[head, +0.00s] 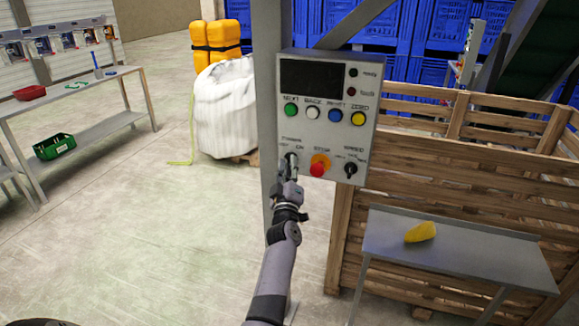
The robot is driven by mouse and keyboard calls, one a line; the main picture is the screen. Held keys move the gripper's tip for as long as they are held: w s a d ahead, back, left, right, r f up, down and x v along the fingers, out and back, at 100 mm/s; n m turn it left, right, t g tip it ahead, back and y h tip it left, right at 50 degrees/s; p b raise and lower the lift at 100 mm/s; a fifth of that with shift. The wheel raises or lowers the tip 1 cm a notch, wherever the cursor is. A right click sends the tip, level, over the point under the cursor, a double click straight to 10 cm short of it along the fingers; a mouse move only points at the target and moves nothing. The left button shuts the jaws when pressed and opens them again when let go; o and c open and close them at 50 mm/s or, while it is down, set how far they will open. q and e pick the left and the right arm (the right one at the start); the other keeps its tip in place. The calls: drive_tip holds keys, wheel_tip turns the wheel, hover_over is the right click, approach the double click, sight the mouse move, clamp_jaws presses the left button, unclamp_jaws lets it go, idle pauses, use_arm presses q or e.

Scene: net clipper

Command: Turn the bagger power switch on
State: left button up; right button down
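The grey control panel (352,92) is mounted on a grey post in the middle of the head view. Its power switch, labelled OFF and ON at the lower left, is mostly hidden behind my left gripper (289,160). The fingertips are at the switch, touching it or just in front of it; I cannot tell which. I cannot tell whether the fingers are open or shut, or which way the switch points. A red stop button (317,169) on a yellow base sits just right of the gripper. My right gripper is not in view.
A black speed knob (350,170) is at the panel's lower right, and coloured buttons (335,115) form a row above. A wooden crate (450,170) and a metal table (490,258) with a yellow object (420,232) stand to the right.

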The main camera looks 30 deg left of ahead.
use_arm(q)
clamp_jaws()
drive_tip(key=shift+r, duration=0.15)
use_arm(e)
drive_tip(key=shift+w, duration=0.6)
